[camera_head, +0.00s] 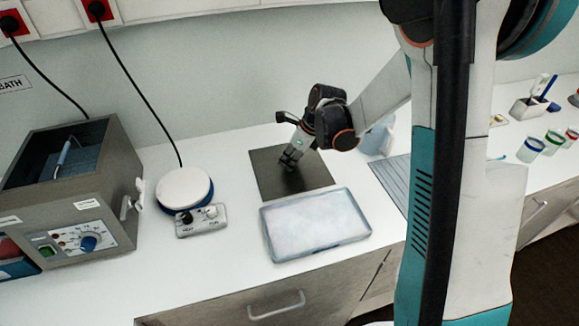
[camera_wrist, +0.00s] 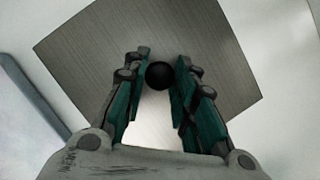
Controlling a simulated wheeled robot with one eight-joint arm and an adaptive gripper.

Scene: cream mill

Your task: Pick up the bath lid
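The bath lid (camera_head: 262,178) is a dark, flat, square metal plate lying on the white counter. Its brushed grey surface (camera_wrist: 225,75) fills much of the wrist view, and a round black knob (camera_wrist: 160,75) stands on it. My gripper (camera_head: 290,163) points down over the middle of the lid. In the wrist view the fingers of my gripper (camera_wrist: 161,68) are apart, one on each side of the knob, with a narrow gap at each side. In the head view the fingers hide the knob.
The water bath (camera_head: 75,195) stands open at the left, with a blue-handled thing in it. A round white-topped device (camera_head: 184,188) sits left of the lid. A shallow pale tray (camera_head: 315,222) lies just in front of it. A grey ribbed mat (camera_head: 392,180) is to the right.

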